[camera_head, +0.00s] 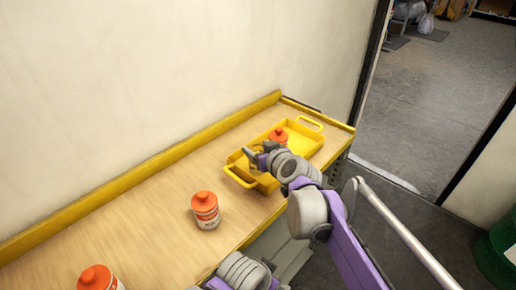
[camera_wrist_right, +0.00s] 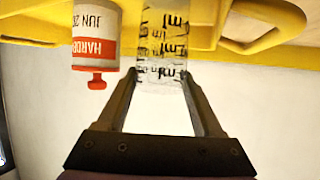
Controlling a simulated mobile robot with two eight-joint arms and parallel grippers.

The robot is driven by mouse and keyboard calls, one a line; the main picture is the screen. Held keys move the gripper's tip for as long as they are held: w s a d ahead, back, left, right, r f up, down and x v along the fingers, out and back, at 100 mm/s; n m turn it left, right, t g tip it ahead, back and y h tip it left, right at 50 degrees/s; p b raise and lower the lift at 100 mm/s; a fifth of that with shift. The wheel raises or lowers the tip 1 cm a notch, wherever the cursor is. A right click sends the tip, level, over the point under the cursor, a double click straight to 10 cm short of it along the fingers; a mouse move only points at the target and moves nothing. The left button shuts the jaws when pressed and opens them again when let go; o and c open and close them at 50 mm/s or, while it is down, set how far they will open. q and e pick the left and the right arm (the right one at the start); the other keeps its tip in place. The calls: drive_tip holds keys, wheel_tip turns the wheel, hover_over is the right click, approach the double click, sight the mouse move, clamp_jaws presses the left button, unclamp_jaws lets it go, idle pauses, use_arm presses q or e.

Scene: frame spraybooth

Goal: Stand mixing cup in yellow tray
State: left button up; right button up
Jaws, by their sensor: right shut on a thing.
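The yellow tray (camera_head: 306,139) sits at the far end of the wooden bench, with a raised handle at each end. My right gripper (camera_head: 257,158) is over the tray's near-left part. In the right wrist view, the right gripper (camera_wrist_right: 160,74) is shut on the clear mixing cup (camera_wrist_right: 163,40), which has black printed graduations. The tray's yellow rim (camera_wrist_right: 225,32) shows behind the cup. I cannot tell whether the cup touches the tray floor. In the head view the cup is not clearly visible. My left gripper is out of view.
A hardener can (camera_wrist_right: 97,35) with an orange cap stands beside the cup; in the head view an orange-capped can (camera_head: 278,135) is in the tray. Other orange-capped cans (camera_head: 206,211) (camera_head: 97,279) stand along the bench (camera_head: 150,215). A wall runs behind.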

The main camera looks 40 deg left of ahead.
drive_tip(key=shift+f, duration=0.1)
drive_tip(key=o, duration=1.3)
drive_tip(key=shift+r, duration=0.2)
drive_tip(key=v, duration=1.2)
drive_tip(key=shift+s+f, duration=0.15)
drive_tip(key=s+d+f+m+h, duration=0.25)
drive_tip(key=d+f, duration=0.35)
drive_tip(key=d, duration=0.6)
drive_tip(key=s+d+f+m+h, duration=0.25)
drive_tip(key=d+f, duration=0.25)
drive_tip(key=d, duration=0.6)
drive_tip(key=s+d+f+m+h, duration=0.2)
drive_tip(key=d+f+m+h, duration=0.3)
drive_tip(key=d, duration=0.7)
drive_tip(key=s+d+f+m+h, duration=0.2)
drive_tip(key=s+d+f, duration=0.5)
drive_tip(key=d, duration=0.3)
drive_tip(key=shift+s+d+m+g, duration=0.15)
drive_tip(key=shift+s+m+g, duration=0.2)
drive_tip(key=shift+s, duration=0.3)
